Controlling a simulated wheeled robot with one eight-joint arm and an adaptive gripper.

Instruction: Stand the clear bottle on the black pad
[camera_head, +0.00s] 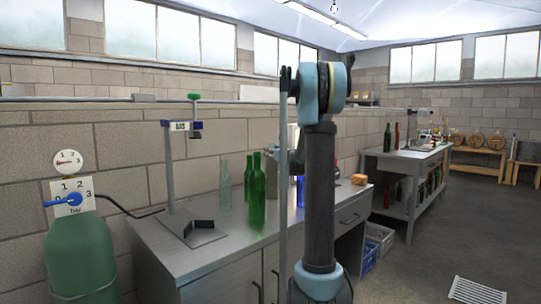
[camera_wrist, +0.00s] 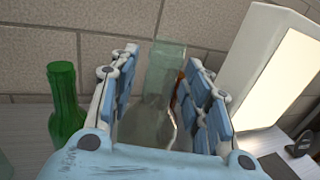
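In the wrist view a clear, faintly green bottle (camera_wrist: 160,95) stands upright between the spread fingers of my gripper (camera_wrist: 163,100). A gap shows beside its neck, and I see no firm contact; its base is hidden by my palm. In the head view my arm hides the gripper and the spot in front of it. A pale clear bottle (camera_head: 224,186) stands on the counter there, left of two green bottles; I cannot tell whether it is the same one. A dark flat patch (camera_wrist: 275,166) at lower right in the wrist view may be the black pad, mostly cut off.
A green bottle (camera_wrist: 66,108) stands close left of my fingers. A white lit panel (camera_wrist: 265,65) stands to the right. On the steel counter (camera_head: 215,252), a stand with dark blocks (camera_head: 198,228) is at the left. Another bench (camera_head: 412,155) is farther right.

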